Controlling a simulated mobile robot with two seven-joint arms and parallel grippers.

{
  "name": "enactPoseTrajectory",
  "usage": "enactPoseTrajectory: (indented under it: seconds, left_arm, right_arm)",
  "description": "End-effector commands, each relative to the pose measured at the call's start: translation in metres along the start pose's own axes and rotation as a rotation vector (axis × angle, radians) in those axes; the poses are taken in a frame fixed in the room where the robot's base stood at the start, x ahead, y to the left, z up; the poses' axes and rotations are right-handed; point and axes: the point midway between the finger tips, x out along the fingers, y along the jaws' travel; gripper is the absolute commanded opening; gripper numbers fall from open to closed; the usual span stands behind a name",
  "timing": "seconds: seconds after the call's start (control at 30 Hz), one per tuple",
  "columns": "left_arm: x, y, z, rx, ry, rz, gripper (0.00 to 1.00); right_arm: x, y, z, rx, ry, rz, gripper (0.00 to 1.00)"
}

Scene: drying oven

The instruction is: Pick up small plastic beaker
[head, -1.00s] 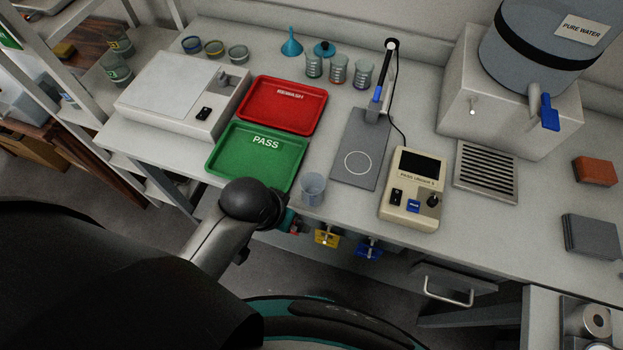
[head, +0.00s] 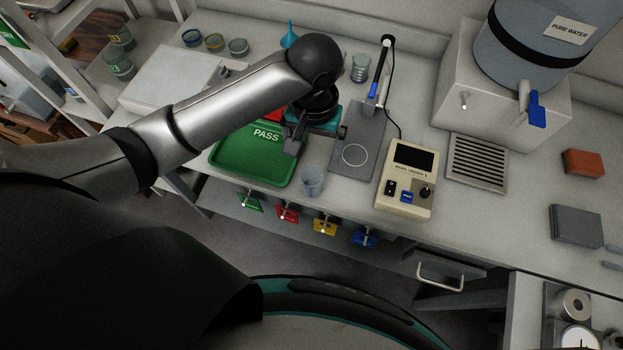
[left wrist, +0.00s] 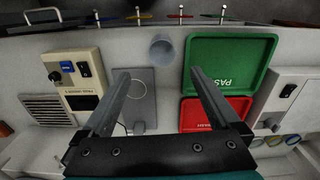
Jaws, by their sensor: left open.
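A small clear plastic beaker (head: 312,181) stands upright on the bench, right of the green PASS tray (head: 232,171) and left of the grey probe plate. The left wrist view also shows the beaker (left wrist: 162,47), beyond the fingertips and a little above the gap between them. My left gripper (head: 319,146) hangs over the red and green trays, above and behind the beaker in the head view. Its fingers (left wrist: 160,80) are apart with nothing between them. My right gripper is out of view.
The meter (head: 407,181) and the probe plate (head: 352,153) with its upright stand are right of the beaker. My left arm partly hides the red tray (head: 273,114) and the beakers behind it. A glass beaker (head: 360,68) stands at the back. Coloured valves (head: 325,225) line the bench front.

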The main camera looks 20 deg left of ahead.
Motion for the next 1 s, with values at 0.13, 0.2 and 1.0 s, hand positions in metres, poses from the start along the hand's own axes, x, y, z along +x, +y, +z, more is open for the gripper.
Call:
enactPoseTrajectory:
  seconds: [0.13, 0.2, 1.0]
  left_arm:
    - [0.028, -0.002, 0.001, -0.003, -0.007, -0.006, 0.96]
    - [0.044, -0.001, 0.001, -0.002, -0.006, -0.005, 0.96]
    - [0.145, -0.004, 0.001, 0.001, 0.001, -0.001, 0.96]
  right_arm:
    - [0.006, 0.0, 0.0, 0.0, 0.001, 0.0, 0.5]
    - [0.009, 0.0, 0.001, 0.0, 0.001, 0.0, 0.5]
    - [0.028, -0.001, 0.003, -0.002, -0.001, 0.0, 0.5]
